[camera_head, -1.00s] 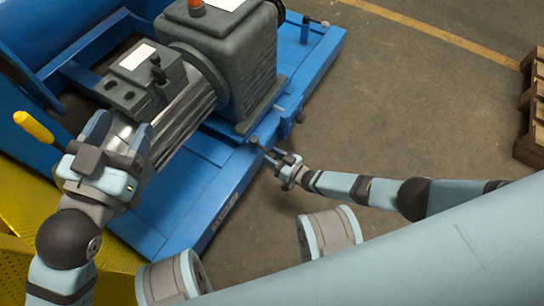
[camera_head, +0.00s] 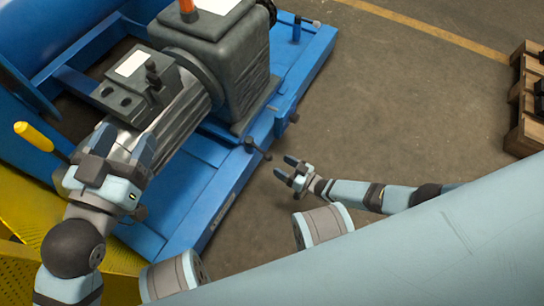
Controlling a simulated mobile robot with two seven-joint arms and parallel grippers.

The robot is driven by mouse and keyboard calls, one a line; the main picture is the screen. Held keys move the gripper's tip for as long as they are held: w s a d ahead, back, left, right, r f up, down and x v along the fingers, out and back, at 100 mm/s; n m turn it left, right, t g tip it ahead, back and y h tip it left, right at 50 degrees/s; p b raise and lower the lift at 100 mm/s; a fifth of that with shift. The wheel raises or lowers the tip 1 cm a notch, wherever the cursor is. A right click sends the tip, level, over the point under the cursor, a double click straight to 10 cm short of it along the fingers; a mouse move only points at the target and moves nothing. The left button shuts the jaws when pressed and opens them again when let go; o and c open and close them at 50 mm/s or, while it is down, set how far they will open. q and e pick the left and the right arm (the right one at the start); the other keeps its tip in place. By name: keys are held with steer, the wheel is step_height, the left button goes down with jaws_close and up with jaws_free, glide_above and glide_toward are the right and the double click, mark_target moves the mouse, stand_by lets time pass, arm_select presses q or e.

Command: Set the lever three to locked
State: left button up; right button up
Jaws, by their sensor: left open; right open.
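A small dark lever (camera_head: 258,148) sticks out from the near right edge of the blue base frame. Another dark lever (camera_head: 306,20) is at the frame's far right, and a yellow-handled lever (camera_head: 34,136) stands at the left. No number shows on any of them, so I cannot tell which is lever three. My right gripper (camera_head: 287,167) is open and empty, just right of and below the near dark lever, apart from it. My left gripper (camera_head: 123,144) is open over the near end of the ribbed motor (camera_head: 180,118); whether it touches is unclear.
A grey gearbox (camera_head: 225,55) stands on the blue base frame (camera_head: 200,180). Yellow perforated plating (camera_head: 25,195) lies at lower left. A wooden pallet (camera_head: 525,100) is at the right. The floor between frame and pallet is clear.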

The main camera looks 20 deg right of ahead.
arm_select(q)
steer(key=shift+s+d+f+n+g+p, duration=0.35)
steer(key=shift+s+n+p, duration=0.15)
steer(key=shift+n+p, duration=0.15)
arm_select(e)
steer(key=v, duration=0.6)
steer(key=shift+s+d, duration=0.25)
steer(key=shift+s, duration=0.1)
